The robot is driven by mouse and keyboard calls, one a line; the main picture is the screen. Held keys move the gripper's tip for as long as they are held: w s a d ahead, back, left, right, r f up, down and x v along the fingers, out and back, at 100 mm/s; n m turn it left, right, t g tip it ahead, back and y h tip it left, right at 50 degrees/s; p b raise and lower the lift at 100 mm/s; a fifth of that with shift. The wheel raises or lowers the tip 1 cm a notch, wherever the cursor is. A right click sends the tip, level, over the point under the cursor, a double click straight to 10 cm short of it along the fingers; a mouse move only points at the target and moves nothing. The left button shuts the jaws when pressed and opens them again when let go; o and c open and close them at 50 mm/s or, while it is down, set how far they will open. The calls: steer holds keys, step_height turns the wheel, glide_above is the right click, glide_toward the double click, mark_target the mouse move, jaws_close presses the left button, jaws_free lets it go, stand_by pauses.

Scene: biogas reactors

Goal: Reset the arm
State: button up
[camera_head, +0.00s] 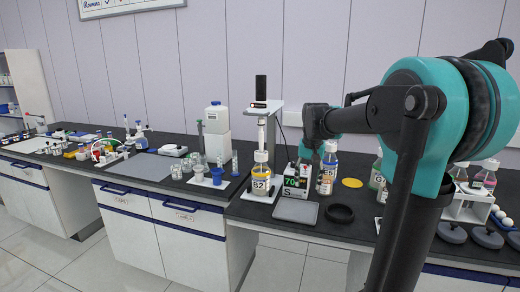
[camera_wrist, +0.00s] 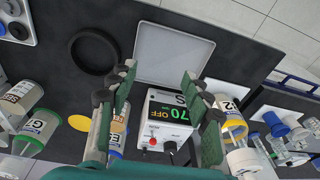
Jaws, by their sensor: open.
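My arm, dark with teal joints, fills the right of the head view. It reaches left over the black bench (camera_head: 270,208). My gripper (camera_wrist: 158,85) shows in the wrist view with two dark green fingers spread apart and nothing between them. In the head view the box (camera_head: 294,180) stands below the end of my arm. The fingertips cannot be made out clearly there.
Bottle B2 (camera_head: 261,180) stands close left of the box. Other bottles (camera_head: 328,170) stand close right of it. A grey plate (camera_head: 308,212) and a black ring (camera_head: 340,213) lie in front. A rack with a bottle (camera_head: 484,180) stands far right. Bare bench lies near the front edge.

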steer(key=s+d+f+n+t, duration=0.2)
steer(key=s+f+n, duration=0.1)
steer(key=s+f, duration=1.7)
steer(key=s, duration=0.3)
steer(key=shift+t, duration=0.4)
steer(key=shift+c, duration=0.2)
stand_by(0.8)
